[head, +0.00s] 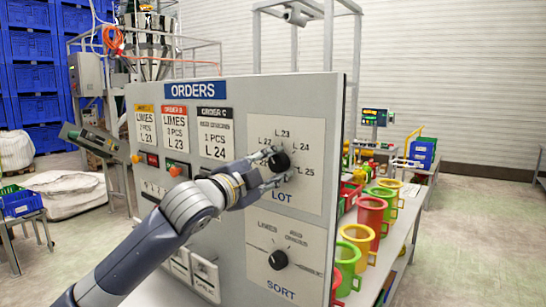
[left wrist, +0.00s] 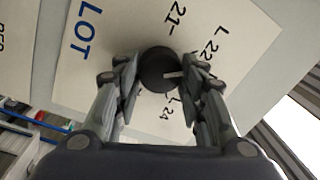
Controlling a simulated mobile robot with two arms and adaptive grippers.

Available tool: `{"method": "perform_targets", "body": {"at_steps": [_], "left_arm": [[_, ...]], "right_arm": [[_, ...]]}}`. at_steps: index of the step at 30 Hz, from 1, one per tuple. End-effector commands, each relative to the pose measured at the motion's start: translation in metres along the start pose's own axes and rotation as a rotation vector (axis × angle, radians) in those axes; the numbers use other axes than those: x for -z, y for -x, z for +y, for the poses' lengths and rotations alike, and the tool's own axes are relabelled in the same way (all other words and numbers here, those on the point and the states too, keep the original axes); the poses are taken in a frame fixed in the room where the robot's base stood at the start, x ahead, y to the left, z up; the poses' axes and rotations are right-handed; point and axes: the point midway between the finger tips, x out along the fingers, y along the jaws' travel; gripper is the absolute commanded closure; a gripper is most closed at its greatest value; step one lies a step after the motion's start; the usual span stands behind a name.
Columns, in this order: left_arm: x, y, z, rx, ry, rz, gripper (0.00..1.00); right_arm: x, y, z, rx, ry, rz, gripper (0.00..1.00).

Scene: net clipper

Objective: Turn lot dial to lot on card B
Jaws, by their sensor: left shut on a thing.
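The black lot dial (head: 279,161) is on the LOT plate (head: 300,198) of the orders panel. Labels L.23, L.24 and L.25 read clearly around it. My left gripper (head: 271,168) is shut on the dial, one finger on each side; the left wrist view shows the dial (left wrist: 158,70) between the fingers. Its white mark points toward the plate's top, between L.22 and L.24, about where L.23 stands; a finger hides that label in the wrist view. The card for order B (head: 174,129), red-topped, reads LIMES, 1 PCS, L.23. My right gripper is out of view.
The order A card (head: 145,125) and order C card (head: 214,133) flank card B. A sort dial (head: 278,260) is below on the panel. Coloured mugs (head: 357,243) stand on a bench right of the panel. Buttons sit left of my arm.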

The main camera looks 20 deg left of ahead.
Motion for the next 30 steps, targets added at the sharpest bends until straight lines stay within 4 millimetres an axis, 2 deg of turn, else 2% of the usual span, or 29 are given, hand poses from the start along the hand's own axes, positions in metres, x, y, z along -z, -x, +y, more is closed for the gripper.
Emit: {"method": "perform_targets", "body": {"at_steps": [1, 15, 30], "left_arm": [[0.001, 0.0, -0.003, -0.003, -0.047, 0.002, 0.86], [0.0, 0.0, -0.001, -0.003, -0.44, 0.033, 0.86], [-0.002, 0.0, 0.003, -0.002, -0.61, 0.047, 0.86]], "right_arm": [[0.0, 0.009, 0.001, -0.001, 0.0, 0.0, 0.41], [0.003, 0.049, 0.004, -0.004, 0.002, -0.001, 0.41], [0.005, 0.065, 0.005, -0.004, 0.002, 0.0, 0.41]]}}
